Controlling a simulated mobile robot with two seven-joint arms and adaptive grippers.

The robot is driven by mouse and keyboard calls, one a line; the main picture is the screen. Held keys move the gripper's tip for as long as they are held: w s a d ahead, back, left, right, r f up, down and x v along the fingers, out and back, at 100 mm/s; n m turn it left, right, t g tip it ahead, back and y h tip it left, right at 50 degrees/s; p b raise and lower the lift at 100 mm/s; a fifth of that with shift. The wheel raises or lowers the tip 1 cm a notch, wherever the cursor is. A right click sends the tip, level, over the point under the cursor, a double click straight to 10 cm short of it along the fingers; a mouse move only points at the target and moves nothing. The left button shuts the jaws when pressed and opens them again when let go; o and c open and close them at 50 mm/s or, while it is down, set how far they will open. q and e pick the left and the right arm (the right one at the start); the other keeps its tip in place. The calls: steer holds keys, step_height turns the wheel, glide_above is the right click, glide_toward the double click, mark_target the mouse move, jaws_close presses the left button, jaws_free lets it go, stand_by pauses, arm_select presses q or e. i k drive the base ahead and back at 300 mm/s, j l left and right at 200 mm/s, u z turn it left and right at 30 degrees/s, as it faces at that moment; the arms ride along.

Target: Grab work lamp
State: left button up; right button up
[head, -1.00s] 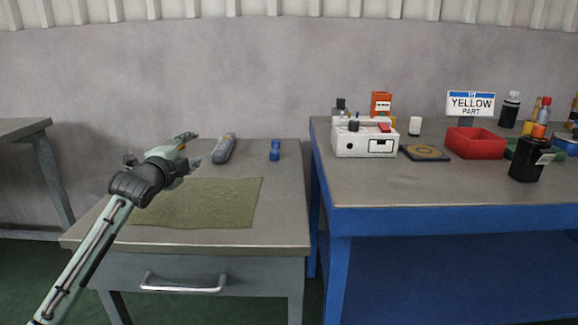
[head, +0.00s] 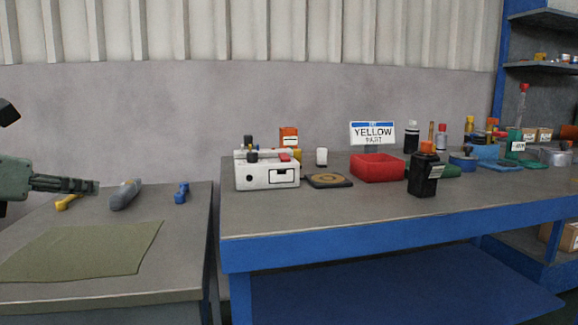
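No object is plainly recognisable as a work lamp. A grey elongated tool (head: 125,195), which may be the work lamp, lies on the back part of the grey drawer table (head: 185,240). My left gripper (head: 90,186) comes in from the left edge, its fingertips left of this tool and apparently apart from it in the picture. Its fingers are seen nearly side-on, so their opening is unclear; nothing shows held. My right gripper is not in view.
A yellow-handled tool (head: 66,202), a blue object (head: 181,193) and a green mat (head: 90,252) lie on the grey table. The blue workbench (head: 330,222) to the right holds a white box (head: 266,174), a red bin (head: 376,168) and a black bottle (head: 424,172).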

mark_target(419, 186)
steer(key=i+l+u, duration=0.15)
steer(key=l, duration=0.75)
steer(key=i+l+u, duration=0.15)
steer(key=i+l, duration=0.15)
steer(key=l, duration=0.6)
steer(key=i+l+u, duration=0.1)
steer(key=l, duration=0.8)
steer(key=i+l+u, duration=0.15)
steer(key=l, duration=0.8)
steer(key=l+u, duration=0.15)
steer(key=l, duration=0.8)
steer(key=i, duration=0.05)
